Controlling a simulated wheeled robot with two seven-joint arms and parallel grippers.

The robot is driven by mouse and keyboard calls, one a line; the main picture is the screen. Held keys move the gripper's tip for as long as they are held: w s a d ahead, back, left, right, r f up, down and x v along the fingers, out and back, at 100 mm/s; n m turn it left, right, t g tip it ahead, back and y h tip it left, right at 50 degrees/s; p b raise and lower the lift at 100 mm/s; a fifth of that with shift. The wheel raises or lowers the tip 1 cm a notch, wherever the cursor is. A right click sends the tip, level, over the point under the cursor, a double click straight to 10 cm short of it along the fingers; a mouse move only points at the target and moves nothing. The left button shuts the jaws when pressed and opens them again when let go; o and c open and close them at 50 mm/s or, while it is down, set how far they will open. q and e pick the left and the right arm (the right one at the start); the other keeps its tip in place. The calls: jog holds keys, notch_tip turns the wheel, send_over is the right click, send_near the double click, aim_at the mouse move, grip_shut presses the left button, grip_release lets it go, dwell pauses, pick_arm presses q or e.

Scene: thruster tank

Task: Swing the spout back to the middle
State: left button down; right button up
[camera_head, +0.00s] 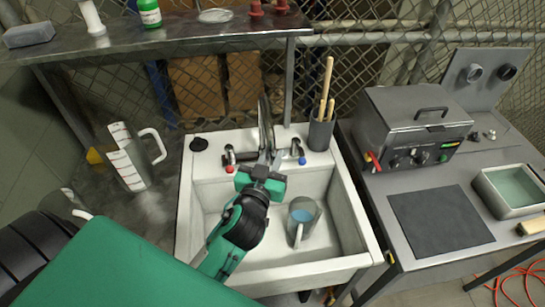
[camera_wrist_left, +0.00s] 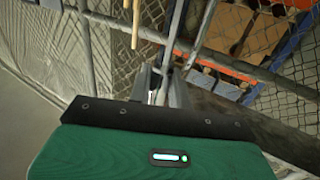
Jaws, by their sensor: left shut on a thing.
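The grey metal spout (camera_head: 265,120) rises from the back of the white sink (camera_head: 187,205), between a red-marked tap (camera_head: 231,158) and a blue-marked tap (camera_head: 298,151). My left gripper (camera_head: 268,160) is at the spout, over the back of the basin, and is shut on it. The gripper hides the spout's lower front part. In the left wrist view the narrow grey spout (camera_wrist_left: 174,40) runs up from between the fingers (camera_wrist_left: 163,88). My right gripper is not in view.
A clear jug with blue liquid (camera_head: 302,218) stands in the basin, right of my left arm. A tool holder (camera_head: 320,135) with wooden handles stands on the sink's back right. A red-marked pitcher (camera_head: 130,160) stands left of the sink. A heated tank (camera_head: 415,120) stands right.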

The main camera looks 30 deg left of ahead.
pick_arm(q)
jog(key=c, duration=1.3)
grip_release()
jog(key=shift+c, duration=0.2)
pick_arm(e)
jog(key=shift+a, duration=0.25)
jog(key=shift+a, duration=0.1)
